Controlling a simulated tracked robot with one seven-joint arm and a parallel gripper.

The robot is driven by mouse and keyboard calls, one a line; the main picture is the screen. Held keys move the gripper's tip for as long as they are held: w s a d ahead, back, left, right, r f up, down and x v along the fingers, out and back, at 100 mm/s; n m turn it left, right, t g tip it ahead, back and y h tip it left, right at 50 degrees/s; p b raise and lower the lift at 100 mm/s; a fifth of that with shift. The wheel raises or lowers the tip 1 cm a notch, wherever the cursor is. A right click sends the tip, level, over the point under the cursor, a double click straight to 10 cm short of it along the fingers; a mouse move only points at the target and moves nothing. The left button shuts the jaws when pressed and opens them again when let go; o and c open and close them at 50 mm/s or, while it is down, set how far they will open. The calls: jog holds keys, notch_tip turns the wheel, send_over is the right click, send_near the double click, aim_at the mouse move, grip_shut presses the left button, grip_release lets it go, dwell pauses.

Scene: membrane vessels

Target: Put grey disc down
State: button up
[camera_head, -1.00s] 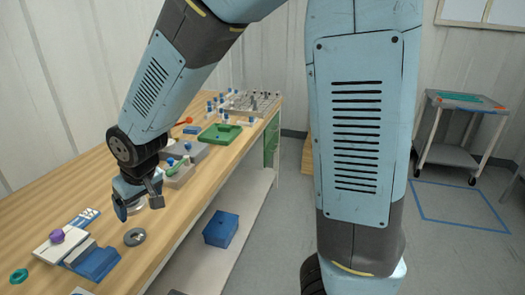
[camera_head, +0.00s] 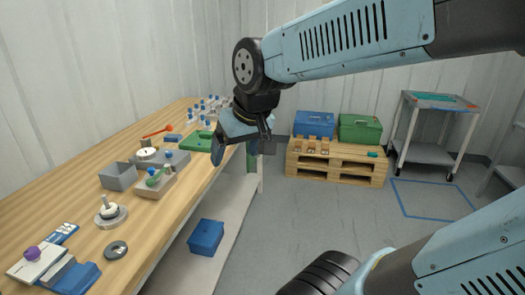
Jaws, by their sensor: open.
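A dark grey disc (camera_head: 116,250) with a small hole in its middle lies flat on the wooden bench, near its front edge. A silvery round piece with an upright knob (camera_head: 110,213) stands just beyond it. My gripper (camera_head: 243,148) is raised near the bench's far right edge, well away from both. Its jaws are open, with nothing visible between them. It covers part of the bench's far end.
A blue bin (camera_head: 206,236) sits on the lower shelf.

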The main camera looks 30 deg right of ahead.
jog(key=s+d+r+m+h, duration=0.1)
jog(key=s+d, duration=0.2)
jog(key=s, duration=0.2)
jog(key=shift+d+r, duration=0.15)
jog(key=shift+d, duration=0.05)
